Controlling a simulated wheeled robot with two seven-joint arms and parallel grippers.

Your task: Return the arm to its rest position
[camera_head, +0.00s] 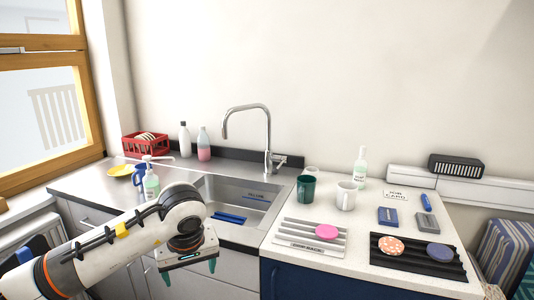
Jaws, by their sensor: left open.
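My left arm comes in from the lower left. Its left gripper (190,267) is in front of the sink counter, over the cabinet fronts, with its fingertips pointing down. The fingers are spread apart with nothing between them. The gripper touches no object that I can see. My right gripper does not show.
A steel sink (237,191) with a tall faucet (267,140) lies behind the gripper. A soap bottle (151,184) and blue mug (139,174) stand near my arm. On the right counter are a green cup (306,189), white mug (346,196) and dark ribbed tray (443,268) with discs.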

